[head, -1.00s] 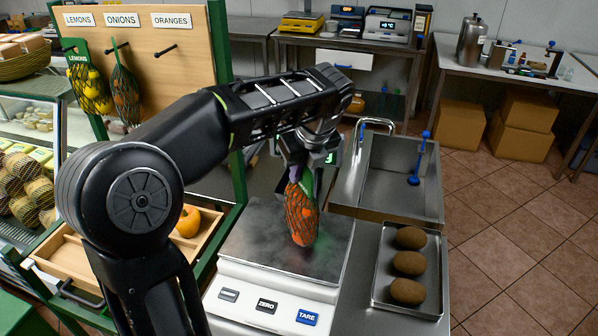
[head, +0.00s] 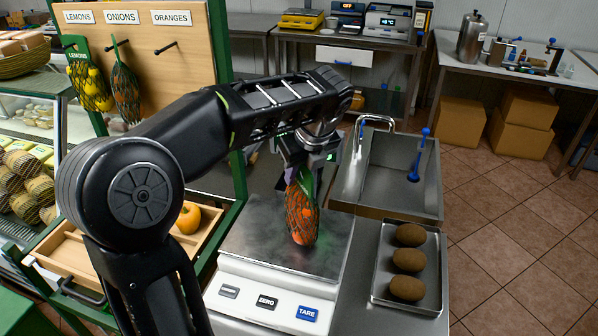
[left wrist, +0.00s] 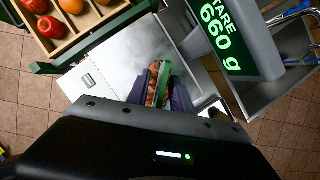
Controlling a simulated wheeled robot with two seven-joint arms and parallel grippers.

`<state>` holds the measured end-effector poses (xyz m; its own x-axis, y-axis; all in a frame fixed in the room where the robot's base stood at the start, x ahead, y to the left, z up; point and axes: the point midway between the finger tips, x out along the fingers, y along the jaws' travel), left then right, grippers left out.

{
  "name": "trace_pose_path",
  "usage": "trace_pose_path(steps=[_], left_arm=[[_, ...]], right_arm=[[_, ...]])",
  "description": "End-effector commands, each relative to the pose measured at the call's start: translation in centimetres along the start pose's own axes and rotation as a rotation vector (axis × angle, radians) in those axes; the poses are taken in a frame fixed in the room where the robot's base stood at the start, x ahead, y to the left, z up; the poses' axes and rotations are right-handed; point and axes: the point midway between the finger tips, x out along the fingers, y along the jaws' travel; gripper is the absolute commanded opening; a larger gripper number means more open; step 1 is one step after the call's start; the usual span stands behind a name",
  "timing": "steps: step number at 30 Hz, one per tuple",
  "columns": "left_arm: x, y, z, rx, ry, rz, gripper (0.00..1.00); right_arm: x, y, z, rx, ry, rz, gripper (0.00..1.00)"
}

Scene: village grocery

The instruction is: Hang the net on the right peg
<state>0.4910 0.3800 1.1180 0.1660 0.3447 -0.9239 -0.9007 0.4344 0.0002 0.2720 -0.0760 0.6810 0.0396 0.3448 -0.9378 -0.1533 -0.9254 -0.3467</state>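A green-topped net of orange fruit (head: 301,213) hangs upright from my left gripper (head: 304,164), over the scale plate (head: 262,236). My left gripper is shut on its green top, and the net also shows between the fingers in the left wrist view (left wrist: 153,88). The right peg (head: 166,48), under the ORANGES sign (head: 172,17), is bare. The middle peg under ONIONS holds a dark net (head: 124,92), and the left peg holds a net of lemons (head: 88,84). My right gripper is not in view.
The scale display (left wrist: 228,38) reads 660 g in the left wrist view. A tray (head: 378,291) with several brown round items lies right of the scale, below a sink (head: 400,185). A wooden crate (head: 66,252) with fruit stands left. The green rack post (head: 238,175) is near my arm.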

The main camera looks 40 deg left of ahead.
Motion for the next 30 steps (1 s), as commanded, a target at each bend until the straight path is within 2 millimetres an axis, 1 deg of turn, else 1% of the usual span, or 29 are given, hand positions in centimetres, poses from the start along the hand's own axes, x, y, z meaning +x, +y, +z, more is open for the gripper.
trace_pose_path(steps=[5, 7, 11, 14, 15, 16, 18, 22, 30], left_arm=[[0.4, 0.0, -0.1, -0.001, -0.001, -0.002, 0.27], [-0.7, -0.1, 0.0, -0.001, -0.002, -0.004, 0.27], [-2.8, -0.1, -0.1, -0.001, -0.002, -0.005, 0.27], [-4.9, -0.1, 0.1, -0.001, -0.002, -0.005, 0.27], [-5.8, 0.0, 0.2, 0.001, -0.001, -0.004, 0.27], [-6.6, 0.0, 0.3, 0.001, -0.001, -0.001, 0.27], [-7.3, 0.0, 0.3, 0.001, 0.0, -0.001, 0.27], [-7.8, 0.1, 0.2, 0.001, 0.0, 0.0, 0.27], [-7.7, 0.1, 0.1, 0.0, 0.0, 0.0, 0.27]], right_arm=[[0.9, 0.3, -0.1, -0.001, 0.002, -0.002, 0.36], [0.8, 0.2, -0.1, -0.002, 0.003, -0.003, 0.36], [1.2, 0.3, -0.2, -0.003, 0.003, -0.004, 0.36], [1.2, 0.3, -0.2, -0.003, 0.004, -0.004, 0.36], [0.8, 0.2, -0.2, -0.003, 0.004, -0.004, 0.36], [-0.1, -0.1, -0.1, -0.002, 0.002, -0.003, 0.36], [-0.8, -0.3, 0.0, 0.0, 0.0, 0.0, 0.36], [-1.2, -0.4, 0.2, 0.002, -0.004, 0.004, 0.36], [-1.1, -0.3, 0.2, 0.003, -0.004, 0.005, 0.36]])
